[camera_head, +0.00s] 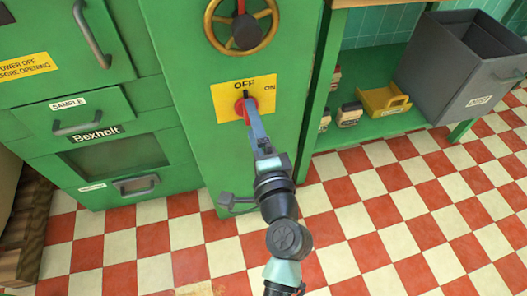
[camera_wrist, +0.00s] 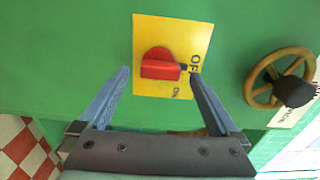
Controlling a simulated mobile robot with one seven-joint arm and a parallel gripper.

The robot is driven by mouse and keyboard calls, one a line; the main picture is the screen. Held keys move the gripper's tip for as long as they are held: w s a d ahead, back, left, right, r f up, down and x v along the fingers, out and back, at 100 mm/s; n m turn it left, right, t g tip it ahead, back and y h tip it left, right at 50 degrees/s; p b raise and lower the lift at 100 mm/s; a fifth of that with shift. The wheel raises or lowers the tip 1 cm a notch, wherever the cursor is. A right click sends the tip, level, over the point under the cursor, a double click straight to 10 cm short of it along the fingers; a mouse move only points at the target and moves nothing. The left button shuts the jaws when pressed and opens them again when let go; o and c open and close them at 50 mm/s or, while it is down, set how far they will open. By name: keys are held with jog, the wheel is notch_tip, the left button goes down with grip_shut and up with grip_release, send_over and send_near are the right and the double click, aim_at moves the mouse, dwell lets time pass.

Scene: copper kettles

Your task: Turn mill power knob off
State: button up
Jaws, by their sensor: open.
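The mill power knob (camera_wrist: 158,66) is a round red knob with a raised red bar on a yellow plate (camera_wrist: 172,30), fixed to a green panel. The bar's black tip points at the word OFF in the wrist view. In the head view the red knob (camera_head: 240,107) is partly hidden by my gripper (camera_head: 249,110), and its dark pointer stands upright under OFF, with ON to the right. In the wrist view my gripper (camera_wrist: 159,76) is open, one finger on each side of the knob. No contact can be made out, and the gap in depth is unclear.
A brass handwheel (camera_head: 240,27) is above the plate. Green drawers (camera_head: 80,115) marked Bexholt stand left. A grey bin (camera_head: 445,85) and yellow scoop (camera_head: 384,100) sit on a low green shelf at right. The checkered floor (camera_head: 380,215) in front is clear.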

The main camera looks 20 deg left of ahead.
jog(key=p+v, duration=0.1)
jog(key=v, duration=0.9)
jog(key=shift+s+d, duration=0.25)
jog(key=shift+s, duration=0.1)
jog(key=w+d+r+n+t+h+p, duration=0.1)
jog(key=w+r+n+t+p, duration=0.15)
jog(key=r, duration=0.85)
jog(key=w+d+r+n+t+h+p, duration=0.1)
jog(key=w+r+n+t, duration=0.2)
jog(key=r, duration=0.9)
jog(key=w+d+r+n+t+h+p, duration=0.15)
jog(key=r+n, duration=0.35)
jog(key=r, duration=0.6)
jog(key=s+d+r+t+h+p, duration=0.2)
jog(key=s+d+r+t+h, duration=0.15)
jog(key=r, duration=0.85)
jog(key=s+d+r+t+h+p, duration=0.25)
jog(key=s+r, duration=0.25)
jog(key=r, duration=0.7)
notch_tip(320, 180, up, 35)
jog(key=p, duration=3.5)
jog(key=shift+w+a+g, duration=0.2)
jog(key=shift+a+g, duration=0.1)
jog(key=shift+a, duration=0.15)
jog(key=shift+n+h, duration=0.25)
